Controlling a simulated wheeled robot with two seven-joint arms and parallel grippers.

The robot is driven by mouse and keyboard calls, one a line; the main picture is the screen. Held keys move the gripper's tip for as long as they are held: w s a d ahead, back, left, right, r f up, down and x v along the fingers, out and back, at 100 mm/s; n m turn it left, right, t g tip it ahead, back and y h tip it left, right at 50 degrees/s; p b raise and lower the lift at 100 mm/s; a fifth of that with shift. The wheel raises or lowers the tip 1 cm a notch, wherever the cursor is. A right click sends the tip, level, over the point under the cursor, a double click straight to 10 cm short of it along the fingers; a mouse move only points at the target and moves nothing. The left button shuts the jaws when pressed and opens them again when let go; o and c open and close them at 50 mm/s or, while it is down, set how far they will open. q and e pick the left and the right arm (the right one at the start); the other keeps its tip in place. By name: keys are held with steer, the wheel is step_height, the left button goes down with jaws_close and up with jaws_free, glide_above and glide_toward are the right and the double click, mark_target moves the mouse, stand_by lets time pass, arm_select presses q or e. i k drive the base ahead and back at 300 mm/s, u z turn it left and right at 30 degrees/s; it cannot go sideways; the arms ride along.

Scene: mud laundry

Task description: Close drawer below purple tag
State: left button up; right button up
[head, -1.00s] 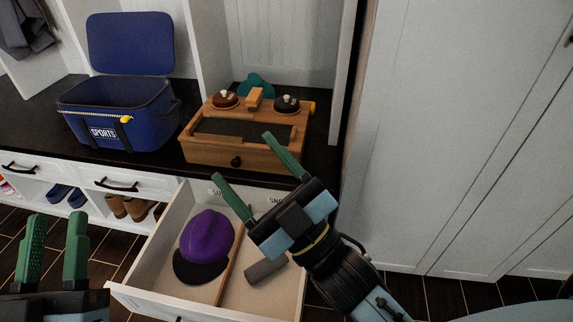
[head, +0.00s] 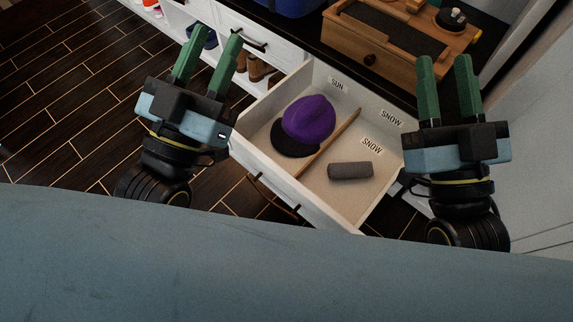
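A white drawer (head: 296,200) is pulled far out below the dark countertop. In it are a purple cap (head: 308,120) with a dark brim, a wooden divider (head: 328,144) and a dark grey roll (head: 350,170). "SUN" and "SNOW" labels show inside it. No purple tag is visible. My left gripper (head: 206,58) is open and empty, left of the open drawer. My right gripper (head: 446,76) is open and empty, to the right of the drawer. The drawer's front handle is only partly seen.
A closed white drawer (head: 258,37) with a dark handle is behind and left of the open one. Brown shoes (head: 257,68) sit in the shelf below. A wooden box (head: 385,45) stands on the countertop (head: 310,43). The wooden floor (head: 60,110) on the left is clear.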

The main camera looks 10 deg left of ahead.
mark_target(369, 127)
steer(key=u, duration=0.35)
steer(key=k, duration=1.05)
steer(key=z, duration=0.95)
steer(key=i, duration=0.6)
steer(key=u, duration=0.75)
